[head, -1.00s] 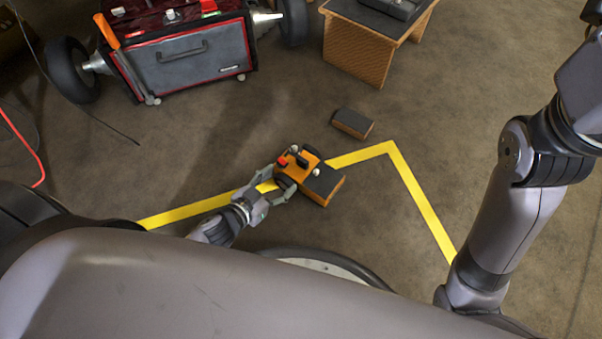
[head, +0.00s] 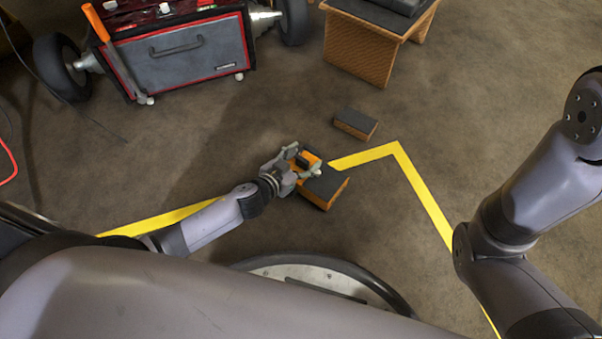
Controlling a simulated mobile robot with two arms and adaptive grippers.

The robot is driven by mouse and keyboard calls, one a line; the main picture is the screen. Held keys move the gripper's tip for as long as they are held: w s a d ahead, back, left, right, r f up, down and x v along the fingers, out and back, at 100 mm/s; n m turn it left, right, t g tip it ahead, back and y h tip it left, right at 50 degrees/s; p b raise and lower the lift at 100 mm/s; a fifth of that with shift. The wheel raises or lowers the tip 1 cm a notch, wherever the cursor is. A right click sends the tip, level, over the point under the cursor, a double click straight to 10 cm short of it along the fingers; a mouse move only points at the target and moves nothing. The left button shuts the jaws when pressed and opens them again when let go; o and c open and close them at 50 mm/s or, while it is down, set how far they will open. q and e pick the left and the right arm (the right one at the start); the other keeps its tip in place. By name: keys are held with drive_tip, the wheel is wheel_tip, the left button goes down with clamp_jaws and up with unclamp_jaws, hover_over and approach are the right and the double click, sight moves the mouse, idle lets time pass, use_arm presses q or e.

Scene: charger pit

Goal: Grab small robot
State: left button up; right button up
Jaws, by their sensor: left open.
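The small robot (head: 309,157) is orange with dark parts. It is at the far-left end of a block (head: 327,186) with a dark top and orange-brown sides, on the floor near the middle of the head view. My left gripper (head: 303,163) is open and reaches over the small robot from the left, with a finger on either side. The gripper hides much of the small robot, and I cannot tell whether the fingers touch it. My right arm shows at the right, but its gripper is out of view.
A second dark-topped block (head: 356,123) lies just beyond. A yellow floor line (head: 425,196) bends to the right. A wheeled cart with a grey drawer (head: 185,60) stands at the back left, and a wooden stand (head: 365,52) at the back. Floor between them is clear.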

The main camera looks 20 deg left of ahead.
use_arm(q)
drive_tip(key=shift+c, duration=0.5)
clamp_jaws()
idle(0.4)
drive_tip(key=shift+w+r, duration=0.1)
drive_tip(key=shift+r, duration=0.15)
